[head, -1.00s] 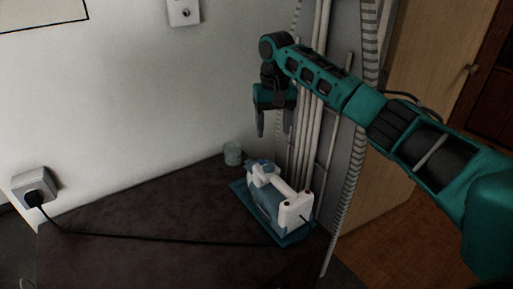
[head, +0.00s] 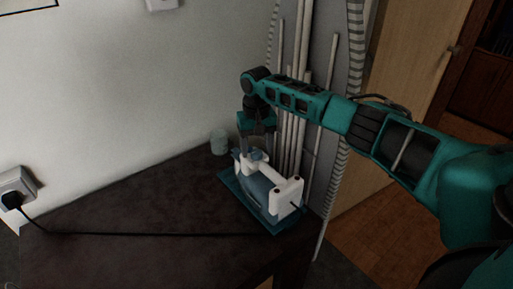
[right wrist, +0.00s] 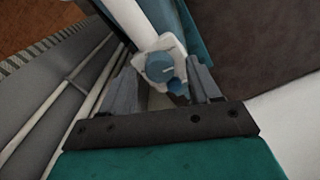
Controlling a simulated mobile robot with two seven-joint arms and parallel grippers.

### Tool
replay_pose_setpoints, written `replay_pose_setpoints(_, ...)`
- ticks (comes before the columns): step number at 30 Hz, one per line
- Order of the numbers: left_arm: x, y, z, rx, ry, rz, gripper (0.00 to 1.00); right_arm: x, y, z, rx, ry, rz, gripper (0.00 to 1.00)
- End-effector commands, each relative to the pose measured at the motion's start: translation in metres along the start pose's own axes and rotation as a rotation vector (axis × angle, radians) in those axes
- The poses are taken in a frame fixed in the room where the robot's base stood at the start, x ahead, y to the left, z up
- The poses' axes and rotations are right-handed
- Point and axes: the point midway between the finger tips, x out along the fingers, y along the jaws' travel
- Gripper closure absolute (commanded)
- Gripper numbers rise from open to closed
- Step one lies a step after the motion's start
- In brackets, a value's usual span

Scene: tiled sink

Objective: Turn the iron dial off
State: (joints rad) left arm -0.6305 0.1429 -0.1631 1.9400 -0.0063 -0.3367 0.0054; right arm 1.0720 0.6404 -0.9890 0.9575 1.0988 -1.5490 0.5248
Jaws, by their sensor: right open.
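The iron (head: 268,187) is white and blue and stands on a teal tray (head: 236,194) at the right end of the dark table. Its round blue dial (right wrist: 160,67) shows in the right wrist view, on the iron's white front part. A smaller blue knob (right wrist: 175,86) sits just below it. My right gripper (head: 258,152) points down over the iron's far end in the head view. In the right wrist view its grey fingers (right wrist: 162,84) are apart, one on each side of the dial, with nothing gripped. I cannot tell whether they touch the iron. My left gripper is not in view.
A small pale cup (head: 218,142) stands behind the iron, near the wall. A black cord (head: 130,234) crosses the table from the wall socket (head: 14,190). Vertical pipes (head: 297,125) rise close behind the iron. The table's left part is clear.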

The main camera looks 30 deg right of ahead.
Motion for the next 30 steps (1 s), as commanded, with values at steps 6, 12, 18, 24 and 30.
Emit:
replay_pose_setpoints(6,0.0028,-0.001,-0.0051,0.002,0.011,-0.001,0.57,0.0046,0.0002,0.0002,0.0,-0.001,0.0,0.38)
replay_pose_setpoints(12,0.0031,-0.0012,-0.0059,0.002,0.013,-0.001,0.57,0.0043,0.0002,0.0002,0.0,-0.001,0.0,0.45)
replay_pose_setpoints(18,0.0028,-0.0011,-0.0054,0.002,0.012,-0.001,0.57,0.0041,0.0001,0.0002,0.0,-0.001,0.0,0.64)
replay_pose_setpoints(24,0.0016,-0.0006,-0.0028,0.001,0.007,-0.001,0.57,0.004,0.0002,0.0001,0.001,0.0,0.0,0.83)
replay_pose_setpoints(30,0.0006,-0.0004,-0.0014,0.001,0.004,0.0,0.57,0.0038,0.0003,0.0001,0.0,0.0,0.0,0.94)
